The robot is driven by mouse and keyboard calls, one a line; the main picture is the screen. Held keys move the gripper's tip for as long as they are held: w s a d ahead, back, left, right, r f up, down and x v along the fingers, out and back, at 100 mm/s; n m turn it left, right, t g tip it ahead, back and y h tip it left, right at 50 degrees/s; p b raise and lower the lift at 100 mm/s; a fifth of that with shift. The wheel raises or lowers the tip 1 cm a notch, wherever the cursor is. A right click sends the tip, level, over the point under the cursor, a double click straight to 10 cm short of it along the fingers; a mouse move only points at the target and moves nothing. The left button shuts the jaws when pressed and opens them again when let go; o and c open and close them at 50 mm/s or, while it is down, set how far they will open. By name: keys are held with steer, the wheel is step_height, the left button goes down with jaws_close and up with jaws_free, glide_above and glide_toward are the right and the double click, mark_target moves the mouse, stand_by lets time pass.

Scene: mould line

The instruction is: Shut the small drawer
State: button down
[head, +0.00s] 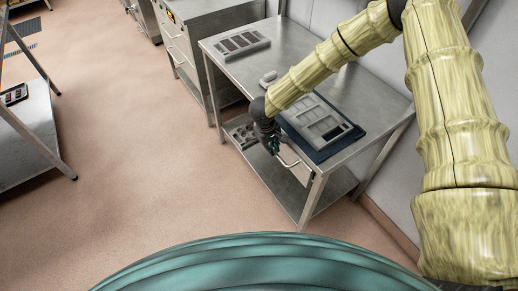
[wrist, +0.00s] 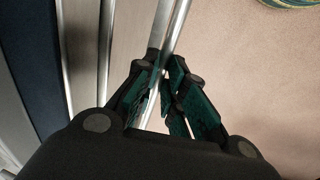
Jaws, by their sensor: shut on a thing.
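The small drawer (head: 298,171) is under the front right part of the steel table (head: 232,72), with a curved metal handle (head: 290,162) on its front. My gripper (head: 274,146) is at the left part of this handle, just outside the table's front edge. In the wrist view the handle bar (wrist: 174,32) runs between the fingers of my gripper (wrist: 167,88), which are shut on it. My fingers and arm hide part of the handle and drawer front. How far the drawer stands out is hard to tell.
On the table, a grey mould (head: 318,119) lies on a blue mat (head: 347,145); another mould (head: 242,43) lies at the far end. A lower shelf (head: 333,188) runs beneath. A steel cabinet (head: 187,50) stands beyond. The floor in front is clear.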

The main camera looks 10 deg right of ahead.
steer(key=shift+w+d+p, duration=0.15)
steer(key=shift+w+d, duration=0.15)
steer(key=shift+d, duration=0.25)
steer(key=shift+w+d+p, duration=0.15)
steer(key=shift+w+d, duration=0.15)
steer(key=shift+d, duration=0.35)
steer(key=c, duration=1.5)
jaws_free()
steer(key=shift+w+f, duration=0.1)
steer(key=shift+w, duration=0.05)
